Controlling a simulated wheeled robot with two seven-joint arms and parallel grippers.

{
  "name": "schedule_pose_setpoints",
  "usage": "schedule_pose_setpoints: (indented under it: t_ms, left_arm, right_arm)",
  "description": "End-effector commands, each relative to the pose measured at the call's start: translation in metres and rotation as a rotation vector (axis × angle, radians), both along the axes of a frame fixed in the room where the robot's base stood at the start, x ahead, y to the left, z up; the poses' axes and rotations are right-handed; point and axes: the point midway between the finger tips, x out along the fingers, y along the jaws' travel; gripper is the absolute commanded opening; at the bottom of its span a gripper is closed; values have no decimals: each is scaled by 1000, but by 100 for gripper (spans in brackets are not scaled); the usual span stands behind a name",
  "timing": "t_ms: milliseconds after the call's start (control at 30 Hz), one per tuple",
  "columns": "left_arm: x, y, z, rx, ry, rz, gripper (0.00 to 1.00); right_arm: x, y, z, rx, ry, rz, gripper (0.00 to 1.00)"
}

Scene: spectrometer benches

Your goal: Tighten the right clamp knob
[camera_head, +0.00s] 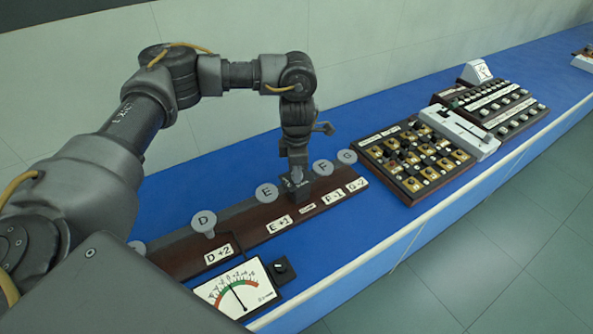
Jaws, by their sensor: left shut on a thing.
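A long dark rail (262,218) lies on the blue bench, with grey lettered discs D, E, F and G standing along it. My left gripper (297,176) points down onto the rail between disc E (266,193) and disc F (323,168). It is shut on the clamp knob at a small black block (296,188); the knob itself is mostly hidden by the fingers. A small white label (307,209) sits on the rail's front just below the block. My right gripper is out of view.
A needle meter (238,292) stands in front of the rail beside a small black knob box (281,268). A panel of brass-coloured parts (414,160), a white device (459,132) and a black button console (498,106) stand further right. Bare blue bench lies behind the rail.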

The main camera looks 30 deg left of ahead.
Motion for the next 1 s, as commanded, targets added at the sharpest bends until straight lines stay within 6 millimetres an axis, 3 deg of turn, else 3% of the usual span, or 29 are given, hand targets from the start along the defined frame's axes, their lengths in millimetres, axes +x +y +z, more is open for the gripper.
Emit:
schedule_pose_setpoints:
  t_ms: [333, 867, 900, 1000]
  left_arm:
    - [0, -1, -1, -2, -2, -127, 6]
    - [0, -2, -1, -3, -1, -148, 6]
    - [0, -2, -1, -3, 0, -148, 32]
    - [0, -2, -1, -2, 0, -147, 45]
  right_arm:
    - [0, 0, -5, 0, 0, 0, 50]
    - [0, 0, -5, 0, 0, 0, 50]
    - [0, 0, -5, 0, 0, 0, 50]
    - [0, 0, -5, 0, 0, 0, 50]
